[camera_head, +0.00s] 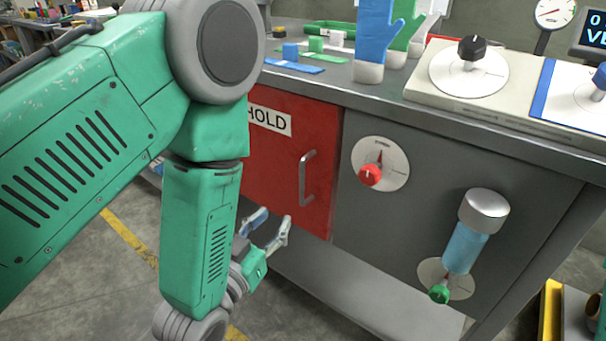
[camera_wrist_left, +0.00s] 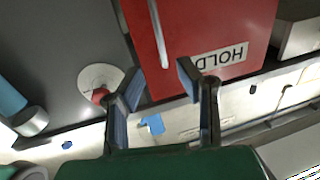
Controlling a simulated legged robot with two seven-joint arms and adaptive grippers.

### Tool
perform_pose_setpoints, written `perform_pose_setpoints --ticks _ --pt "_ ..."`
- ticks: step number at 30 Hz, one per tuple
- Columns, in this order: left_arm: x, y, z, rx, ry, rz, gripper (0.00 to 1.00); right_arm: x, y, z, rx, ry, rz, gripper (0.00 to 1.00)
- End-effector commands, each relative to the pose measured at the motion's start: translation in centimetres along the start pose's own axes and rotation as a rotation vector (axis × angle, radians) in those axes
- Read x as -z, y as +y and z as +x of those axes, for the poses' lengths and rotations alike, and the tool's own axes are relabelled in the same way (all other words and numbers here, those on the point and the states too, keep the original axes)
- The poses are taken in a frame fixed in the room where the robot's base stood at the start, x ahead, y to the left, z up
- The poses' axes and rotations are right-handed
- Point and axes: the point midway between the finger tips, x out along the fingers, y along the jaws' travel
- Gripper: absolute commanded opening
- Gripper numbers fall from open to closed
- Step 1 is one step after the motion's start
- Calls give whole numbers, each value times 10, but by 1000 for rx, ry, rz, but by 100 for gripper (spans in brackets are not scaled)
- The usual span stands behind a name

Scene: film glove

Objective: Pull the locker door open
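The red locker door (camera_head: 268,165) carries a white HOLD label (camera_head: 270,121) and a grey vertical bar handle (camera_head: 307,178). The door looks shut, flush with the grey cabinet front. My left gripper (camera_head: 269,226) is open and empty, below and left of the handle in the head view. My left arm hides the door's left part. In the left wrist view the red door (camera_wrist_left: 200,30) and handle (camera_wrist_left: 158,35) lie beyond the open fingertips (camera_wrist_left: 160,75). The handle is apart from the fingers. My right gripper is not in view.
Right of the door, the grey panel holds a dial with a red knob (camera_head: 370,174) and a blue cylinder (camera_head: 466,245) above a green knob (camera_head: 439,293). Blue and green gloves (camera_head: 375,38) stand on the countertop. Floor is clear below the door.

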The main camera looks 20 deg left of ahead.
Motion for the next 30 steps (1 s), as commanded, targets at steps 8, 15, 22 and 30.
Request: perform_pose_setpoints --ticks 8,15,22,30 --pt "4 -4 10 2 0 -6 31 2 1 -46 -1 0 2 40" --pt "-3 -6 40 2 9 -1 31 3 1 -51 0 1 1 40" --pt "-3 -2 88 2 5 4 31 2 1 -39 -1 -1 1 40" --pt "-3 -4 120 2 2 1 31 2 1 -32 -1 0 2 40"
